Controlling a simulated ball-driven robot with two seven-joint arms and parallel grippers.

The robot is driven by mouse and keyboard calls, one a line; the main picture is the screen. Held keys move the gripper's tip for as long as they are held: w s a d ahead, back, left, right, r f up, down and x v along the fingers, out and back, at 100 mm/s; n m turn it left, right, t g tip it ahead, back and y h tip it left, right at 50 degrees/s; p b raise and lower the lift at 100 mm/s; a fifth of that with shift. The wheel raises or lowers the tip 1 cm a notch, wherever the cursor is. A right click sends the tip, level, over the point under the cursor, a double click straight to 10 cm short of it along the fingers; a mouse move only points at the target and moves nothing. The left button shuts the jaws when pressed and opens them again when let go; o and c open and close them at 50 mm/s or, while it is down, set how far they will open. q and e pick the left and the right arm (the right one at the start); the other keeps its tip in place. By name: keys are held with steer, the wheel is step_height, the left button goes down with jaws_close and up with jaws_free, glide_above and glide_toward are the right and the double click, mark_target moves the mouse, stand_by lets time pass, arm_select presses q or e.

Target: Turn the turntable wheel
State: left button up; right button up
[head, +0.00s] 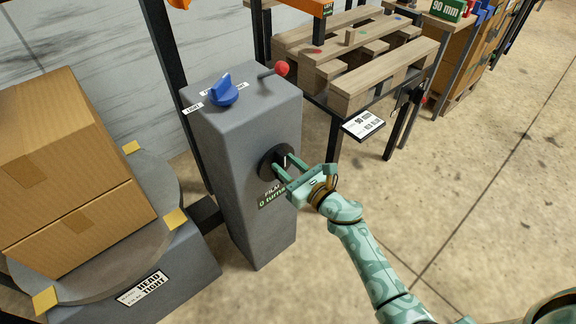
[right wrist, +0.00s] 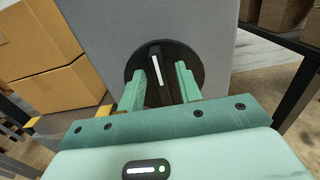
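The turntable wheel (head: 272,163) is a round black dial on the side of a grey control box (head: 247,190). In the right wrist view the black dial (right wrist: 194,66) has a raised bar with a white stripe, standing nearly upright and slightly tilted. My right gripper (head: 282,166) is at the dial, its two green fingers apart. In the right wrist view its fingers (right wrist: 167,80) stand on either side of the raised bar; I cannot tell whether they touch it. A label under the dial reads "FILM 0 turns". My left gripper is not in view.
A grey round turntable (head: 160,185) with yellow corner tabs bears stacked cardboard boxes (head: 85,170) at the left. A blue knob (head: 224,92) and a red-tipped lever (head: 281,69) are on the box's top. Wooden pallets (head: 395,60) stand behind. The floor at the right is clear.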

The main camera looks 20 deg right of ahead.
jaws_close()
steer(key=shift+d+m, duration=0.15)
steer(key=shift+m, duration=0.45)
steer(key=shift+w+d+m, duration=0.15)
steer(key=shift+d+m, duration=0.15)
steer(key=shift+m, duration=0.7)
steer(key=shift+d, duration=0.1)
steer(key=shift+m, duration=0.4)
